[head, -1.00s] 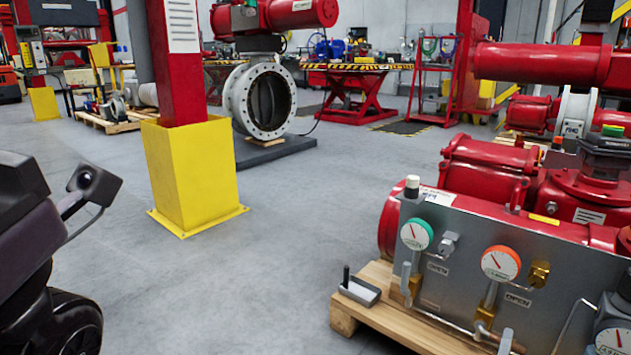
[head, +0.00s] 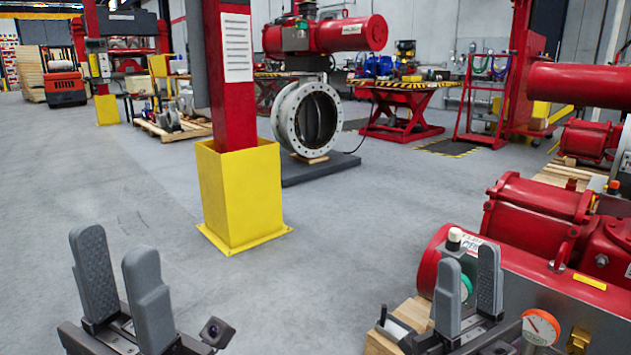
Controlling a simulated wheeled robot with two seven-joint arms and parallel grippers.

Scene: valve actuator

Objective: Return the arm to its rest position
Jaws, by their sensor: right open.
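My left gripper (head: 122,275) is at the lower left of the head view, its two grey fingers pointing up and standing apart with nothing between them. It is over bare floor. My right gripper (head: 468,285) is at the lower right, its grey fingers apart and empty. It stands in front of the red valve actuator (head: 540,212) and covers part of its grey panel (head: 575,300). I cannot tell whether it touches the panel. An orange-rimmed gauge (head: 541,328) shows right of it, and a green-rimmed gauge is partly hidden behind its fingers.
A red post with a yellow base (head: 240,195) stands between the grippers, farther back. A large flanged valve (head: 307,118) sits on a dark plate behind it. The actuator rests on a wooden pallet (head: 412,312). The floor (head: 80,185) at left is clear.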

